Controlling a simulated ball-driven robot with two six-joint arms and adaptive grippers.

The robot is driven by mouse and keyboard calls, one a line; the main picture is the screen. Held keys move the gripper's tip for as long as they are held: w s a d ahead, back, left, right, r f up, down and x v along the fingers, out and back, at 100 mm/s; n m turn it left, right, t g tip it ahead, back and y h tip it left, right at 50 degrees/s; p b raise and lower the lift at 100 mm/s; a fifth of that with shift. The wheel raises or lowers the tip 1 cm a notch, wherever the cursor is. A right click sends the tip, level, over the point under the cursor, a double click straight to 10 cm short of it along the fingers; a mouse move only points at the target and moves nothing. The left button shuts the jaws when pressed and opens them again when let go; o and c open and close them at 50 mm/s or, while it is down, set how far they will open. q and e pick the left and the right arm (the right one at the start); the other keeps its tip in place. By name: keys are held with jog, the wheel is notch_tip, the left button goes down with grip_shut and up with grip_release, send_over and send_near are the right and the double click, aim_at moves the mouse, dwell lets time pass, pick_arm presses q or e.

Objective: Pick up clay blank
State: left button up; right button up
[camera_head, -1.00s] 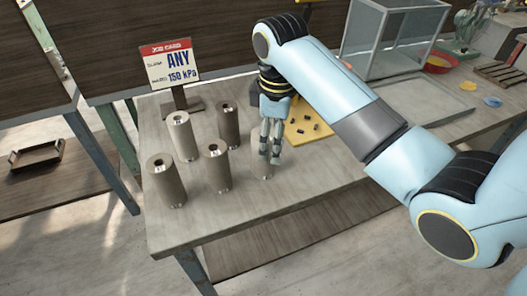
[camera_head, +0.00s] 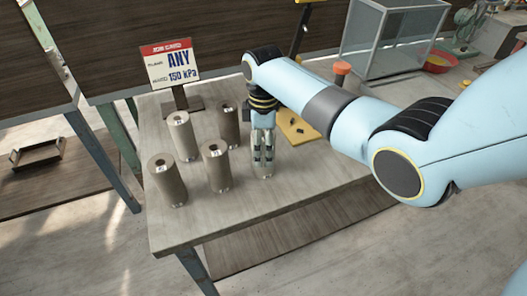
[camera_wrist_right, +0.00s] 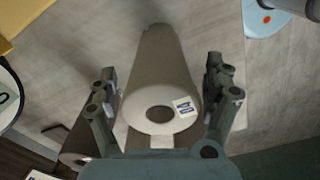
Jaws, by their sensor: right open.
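Several cylindrical clay blanks stand upright on the table, each with a round hole in its top: a pale one (camera_head: 181,138), a dark one (camera_head: 228,128), and two brownish ones, one in the middle (camera_head: 217,168) and one at the front left (camera_head: 167,182). My right gripper (camera_head: 263,150) points down over another pale blank (camera_head: 266,171), mostly hidden by the fingers in the head view. In the right wrist view that blank (camera_wrist_right: 158,80), with a small label on its top, stands between my open right fingers, with gaps at both sides. My left gripper is out of view.
A job card sign (camera_head: 171,65) stands behind the blanks. A yellow board (camera_head: 297,127) with small dark bits lies to the right of the gripper. A glass case (camera_head: 385,40) stands farther back. The table front (camera_head: 230,222) is clear.

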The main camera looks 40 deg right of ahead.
jog(key=shift+f, duration=0.5)
jog(key=shift+c, duration=0.3)
jog(key=c, duration=1.6)
grip_shut()
jog(key=shift+r, duration=0.15)
